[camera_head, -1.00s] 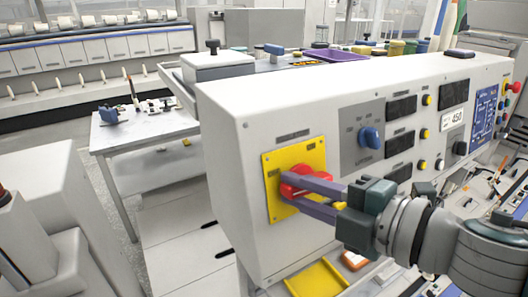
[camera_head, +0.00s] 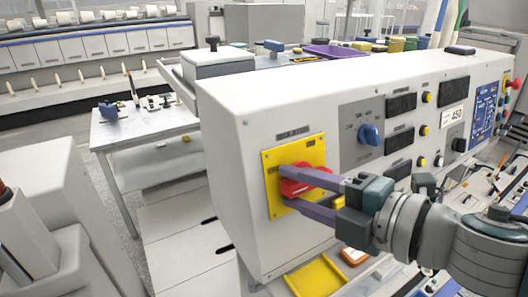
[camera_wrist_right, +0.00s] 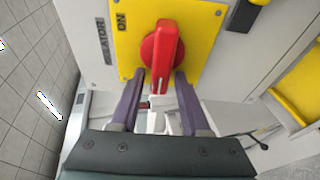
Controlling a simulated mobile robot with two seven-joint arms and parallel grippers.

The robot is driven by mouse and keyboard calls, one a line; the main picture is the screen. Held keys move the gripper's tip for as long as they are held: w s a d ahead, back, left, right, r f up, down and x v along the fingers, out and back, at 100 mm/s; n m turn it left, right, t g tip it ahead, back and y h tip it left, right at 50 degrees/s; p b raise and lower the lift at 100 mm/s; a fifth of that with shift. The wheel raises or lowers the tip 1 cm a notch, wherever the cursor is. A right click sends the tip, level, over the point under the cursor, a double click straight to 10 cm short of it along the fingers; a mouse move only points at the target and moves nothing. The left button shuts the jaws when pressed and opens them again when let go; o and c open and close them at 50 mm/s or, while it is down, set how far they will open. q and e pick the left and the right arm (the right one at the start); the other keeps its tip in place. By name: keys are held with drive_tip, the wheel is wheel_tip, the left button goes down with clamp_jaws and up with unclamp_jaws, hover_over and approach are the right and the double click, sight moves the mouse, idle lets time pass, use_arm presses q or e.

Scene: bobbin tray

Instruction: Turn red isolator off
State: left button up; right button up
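The red isolator (camera_head: 318,176) is a rotary knob with a bar handle on a yellow plate (camera_head: 283,155) at the left of the white control box. In the head view its handle lies roughly level. My right gripper (camera_head: 290,185) reaches in from the right, one finger above the handle and one below. In the right wrist view the red handle (camera_wrist_right: 165,50) runs up and down, its near end between the two fingertips (camera_wrist_right: 160,76), with a gap on each side. An "ON" label shows on the plate there. My left gripper is not in view.
A blue rotary switch (camera_head: 370,134) sits right of the plate, with dark displays and small buttons beyond. A yellow tray (camera_head: 318,277) lies below the box. A white side table (camera_head: 150,132) stands to the left.

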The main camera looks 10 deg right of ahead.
drive_tip(key=shift+o, duration=0.4)
drive_tip(key=shift+s+d, duration=0.2)
drive_tip(key=shift+s, duration=0.05)
drive_tip(key=b+v, duration=0.2)
drive_tip(key=v, duration=0.7)
drive_tip(key=shift+d+r, duration=0.1)
